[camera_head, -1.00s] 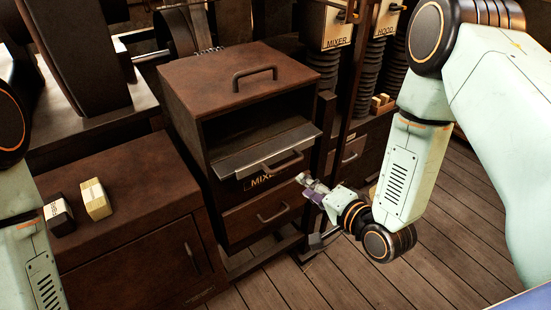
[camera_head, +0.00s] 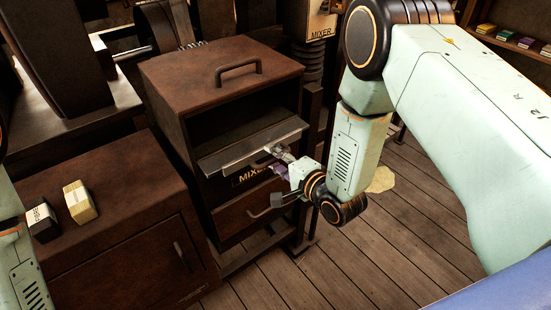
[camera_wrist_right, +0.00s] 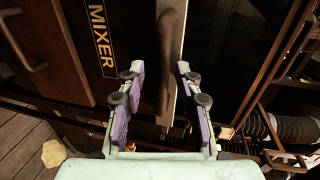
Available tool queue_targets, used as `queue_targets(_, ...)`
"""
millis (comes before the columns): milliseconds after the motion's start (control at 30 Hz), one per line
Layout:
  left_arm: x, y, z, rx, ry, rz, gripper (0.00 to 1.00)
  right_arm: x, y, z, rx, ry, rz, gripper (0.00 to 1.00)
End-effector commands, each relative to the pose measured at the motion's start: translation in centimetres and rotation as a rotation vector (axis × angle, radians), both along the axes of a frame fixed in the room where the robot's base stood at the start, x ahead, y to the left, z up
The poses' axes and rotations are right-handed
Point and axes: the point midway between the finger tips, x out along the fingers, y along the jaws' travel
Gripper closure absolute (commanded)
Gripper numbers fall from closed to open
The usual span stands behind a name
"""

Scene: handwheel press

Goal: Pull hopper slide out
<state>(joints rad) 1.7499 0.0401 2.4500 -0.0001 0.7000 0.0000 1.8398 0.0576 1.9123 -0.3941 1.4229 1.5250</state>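The hopper slide (camera_head: 235,152) is a grey metal-edged tray sticking out of the open front of a brown cabinet, above a MIXER label. Its handle (camera_wrist_right: 168,60) shows as a dark bar in the right wrist view. My right gripper (camera_head: 279,155) is at the right part of the slide's front. In the right wrist view my right gripper (camera_wrist_right: 158,88) is open, with purple-padded fingers apart and the handle running up between and ahead of them. Contact cannot be told. My left gripper is out of view.
The cabinet (camera_head: 215,75) has a top handle and a lower drawer with its own handle (camera_head: 265,211) just below my gripper. A low brown cabinet (camera_head: 110,190) on the left bears a dark block (camera_head: 42,222) and a yellowish block (camera_head: 80,202). Plank floor lies open at right.

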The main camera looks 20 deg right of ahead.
Motion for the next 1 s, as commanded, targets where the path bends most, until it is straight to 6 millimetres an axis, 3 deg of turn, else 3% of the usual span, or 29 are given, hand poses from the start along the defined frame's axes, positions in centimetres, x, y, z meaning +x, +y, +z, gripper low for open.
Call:
queue_targets(267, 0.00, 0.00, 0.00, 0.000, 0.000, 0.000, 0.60, -0.01, 0.11, -0.04, 0.000, 0.001, 0.001, 0.67)
queue_targets(667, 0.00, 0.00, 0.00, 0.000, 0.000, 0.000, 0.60, -0.02, 0.08, -0.05, 0.000, 0.002, 0.001, 1.00)
queue_targets(1000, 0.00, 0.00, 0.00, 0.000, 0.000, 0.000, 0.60, -0.06, 0.16, -0.07, -0.001, 0.002, 0.004, 1.00)
